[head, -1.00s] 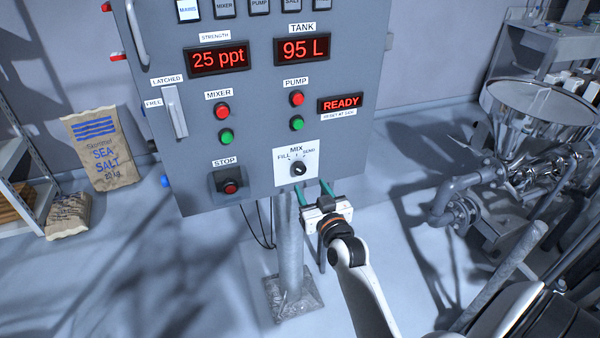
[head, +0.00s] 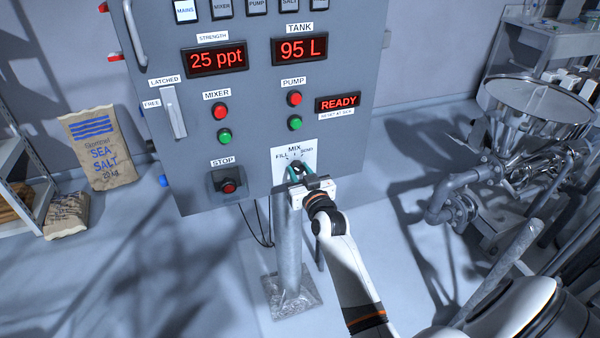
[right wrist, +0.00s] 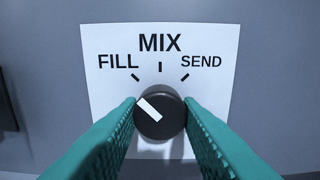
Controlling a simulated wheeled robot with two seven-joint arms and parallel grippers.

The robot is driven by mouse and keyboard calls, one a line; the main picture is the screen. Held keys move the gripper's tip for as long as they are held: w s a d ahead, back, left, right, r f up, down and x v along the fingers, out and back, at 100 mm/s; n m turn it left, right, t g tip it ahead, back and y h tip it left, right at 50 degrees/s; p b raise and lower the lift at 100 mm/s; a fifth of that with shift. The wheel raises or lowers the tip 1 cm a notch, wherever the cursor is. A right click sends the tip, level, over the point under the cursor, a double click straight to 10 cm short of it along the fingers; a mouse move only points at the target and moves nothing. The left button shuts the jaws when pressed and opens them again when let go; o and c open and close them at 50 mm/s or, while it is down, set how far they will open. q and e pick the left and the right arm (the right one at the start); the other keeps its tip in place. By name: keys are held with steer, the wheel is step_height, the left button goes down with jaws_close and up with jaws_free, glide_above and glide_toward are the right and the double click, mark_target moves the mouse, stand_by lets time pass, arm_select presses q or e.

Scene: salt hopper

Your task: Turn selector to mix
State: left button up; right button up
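The selector knob (right wrist: 160,115) is round and black on a white plate (right wrist: 112,82) marked FILL, MIX and SEND. Its white pointer slants up and left, towards FILL. In the head view the plate (head: 294,152) is low on the grey panel, and the knob is mostly hidden by my right gripper (head: 297,168). In the right wrist view, the green fingers of this gripper (right wrist: 160,106) stand on either side of the knob, open around it. I cannot tell whether either finger touches it. My left gripper is not in view.
The grey panel (head: 255,118) carries a STOP button (head: 229,187) left of the selector and green and red buttons above it. Displays read 25 ppt, 95 L and READY. A metal post (head: 288,240) stands below. A hopper (head: 540,105) is at right, a salt bag (head: 98,150) at left.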

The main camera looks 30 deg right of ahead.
steer(key=shift+c, duration=1.1)
steer(key=shift+m, duration=0.4)
steer(key=m+p, duration=0.1)
steer(key=m, duration=0.1)
steer(key=shift+m+p, duration=0.3)
steer(key=shift+m, duration=0.1)
steer(key=m+p, duration=0.1)
steer(key=m, duration=0.4)
steer(key=shift+a, duration=0.1)
steer(key=shift+m, duration=0.3)
steer(key=o, duration=1)
steer(key=shift+c, duration=0.2)
steer(key=shift+s, duration=0.1)
